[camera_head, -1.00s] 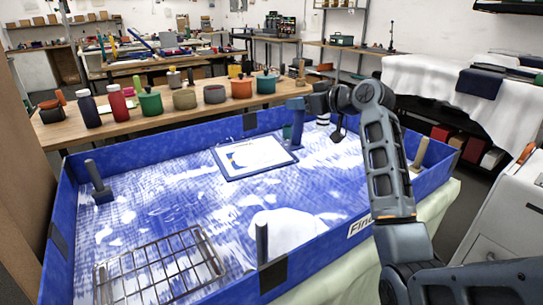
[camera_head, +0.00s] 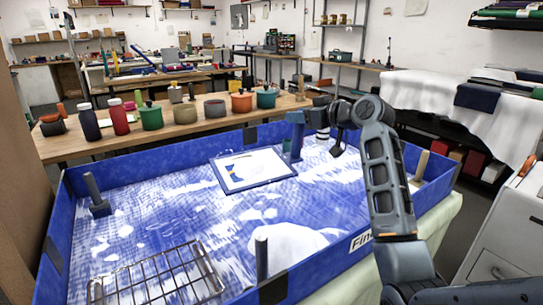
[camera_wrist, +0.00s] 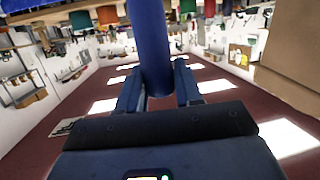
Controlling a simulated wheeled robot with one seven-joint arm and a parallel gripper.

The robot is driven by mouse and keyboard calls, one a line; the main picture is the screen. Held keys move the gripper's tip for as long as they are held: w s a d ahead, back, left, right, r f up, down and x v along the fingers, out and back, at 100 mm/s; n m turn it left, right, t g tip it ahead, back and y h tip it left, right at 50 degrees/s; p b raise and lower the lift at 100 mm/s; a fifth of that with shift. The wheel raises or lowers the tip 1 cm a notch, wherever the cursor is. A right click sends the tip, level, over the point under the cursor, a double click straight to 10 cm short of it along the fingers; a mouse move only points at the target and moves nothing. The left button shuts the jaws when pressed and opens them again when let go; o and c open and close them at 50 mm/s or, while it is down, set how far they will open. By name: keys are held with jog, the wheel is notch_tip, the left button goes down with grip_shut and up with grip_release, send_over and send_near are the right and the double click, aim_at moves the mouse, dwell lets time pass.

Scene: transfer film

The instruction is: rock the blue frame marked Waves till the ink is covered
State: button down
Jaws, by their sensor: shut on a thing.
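A flat blue frame (camera_head: 228,188) with a white inside lies in the large blue-walled tray (camera_head: 150,160). Blue and orange-brown patches show at the left of its white area. The frame's marking is too small to read. A blue upright post (camera_head: 296,142) stands at the frame's right side; I cannot tell for sure if it is joined to the frame. My gripper (camera_head: 300,117) reaches in from the right and is shut on the post near its top. In the wrist view my fingers (camera_wrist: 158,92) hold the blue post (camera_wrist: 150,40) between them.
A wire rack (camera_head: 160,278) lies at the tray's front left. Dark handles stand at the left (camera_head: 95,190) and front (camera_head: 261,260), and a wooden one (camera_head: 420,168) at the right. Pots and bottles line the bench (camera_head: 180,133) behind. White shapes show on the tray floor.

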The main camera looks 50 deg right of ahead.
jog(key=shift+r+m+g+y+p, duration=0.15)
jog(key=shift+g+p, duration=0.55)
jog(key=shift+p, duration=1.35)
jog(key=shift+r+m+g+y+p, duration=0.15)
jog(key=shift+g+p, duration=0.55)
jog(key=shift+p, duration=1.35)
jog(key=shift+f+g+p, duration=0.1)
jog(key=shift+g+p, duration=0.2)
jog(key=shift+p, duration=0.05)
jog(key=shift+f+g, duration=0.2)
jog(key=shift+g, duration=0.1)
jog(key=shift+f, duration=0.1)
jog(key=t+b, duration=0.1)
jog(key=b, duration=0.3)
jog(key=shift+f+t, duration=0.2)
jog(key=shift+t, duration=0.2)
jog(key=shift+b, duration=0.3)
jog(key=shift+r+t, duration=0.3)
jog(key=shift+t, duration=0.1)
